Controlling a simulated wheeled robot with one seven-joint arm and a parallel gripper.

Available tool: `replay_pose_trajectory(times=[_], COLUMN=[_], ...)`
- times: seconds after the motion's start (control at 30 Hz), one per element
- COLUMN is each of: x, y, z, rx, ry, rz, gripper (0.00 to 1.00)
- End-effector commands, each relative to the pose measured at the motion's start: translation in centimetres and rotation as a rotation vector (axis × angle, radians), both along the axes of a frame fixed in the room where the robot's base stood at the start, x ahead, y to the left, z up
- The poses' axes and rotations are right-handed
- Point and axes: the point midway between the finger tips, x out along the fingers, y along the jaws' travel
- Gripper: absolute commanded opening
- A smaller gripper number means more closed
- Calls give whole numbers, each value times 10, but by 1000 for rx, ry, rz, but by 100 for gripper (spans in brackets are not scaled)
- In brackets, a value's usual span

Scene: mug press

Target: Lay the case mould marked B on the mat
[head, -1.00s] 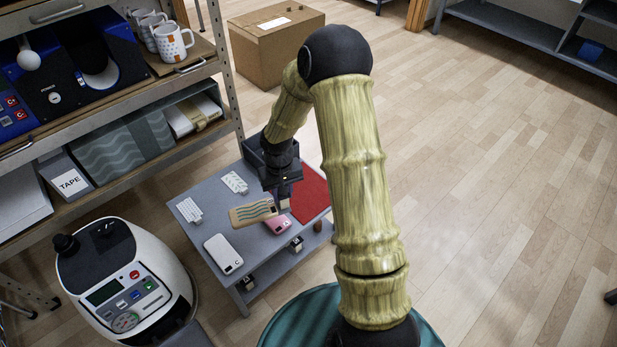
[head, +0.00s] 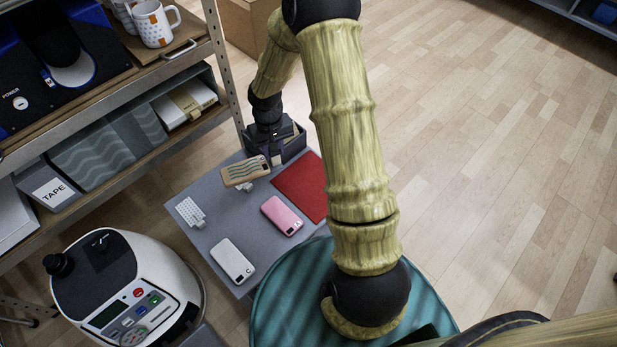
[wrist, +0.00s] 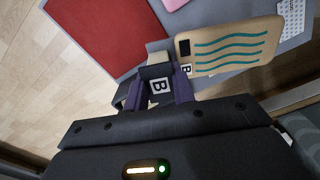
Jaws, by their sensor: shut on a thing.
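The case mould marked B is wooden with teal wavy lines (head: 243,171). It also shows in the wrist view (wrist: 235,45), a B label at its near end. My gripper (head: 266,154) is shut on that end, where a small pale block with a B shows between the fingers (wrist: 162,82). The red mat (head: 301,188) lies bare on the table, to the right of the mould; in the wrist view the mat (wrist: 104,38) is at upper left. How high the mould is held is unclear.
A pink case (head: 282,216) lies left of the mat, and a white case (head: 232,261) lies nearer me. Another patterned card (head: 189,212) lies at the table's left. A dark open bin (head: 294,147) stands behind the mat. Shelving and a white machine (head: 125,290) flank the left.

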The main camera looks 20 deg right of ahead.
Motion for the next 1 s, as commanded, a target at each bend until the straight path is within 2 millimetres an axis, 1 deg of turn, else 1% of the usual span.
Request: replay_pose_trajectory(times=[0.37, 0.47, 0.53, 0.67, 0.9, 1.0], x=[0, -3, -8, -20, -57, -73], y=[-1, -6, -13, -32, -77, -93], z=[0, 0, -1, -2, -4, -5], rx=[0, 0, 0, 0, 0, -1], ry=[-1, 0, 2, 4, 5, 3], rz=[-7, -47, -105, -279, -740, -927], gripper=[0, 0, 0, 0, 0, 0])
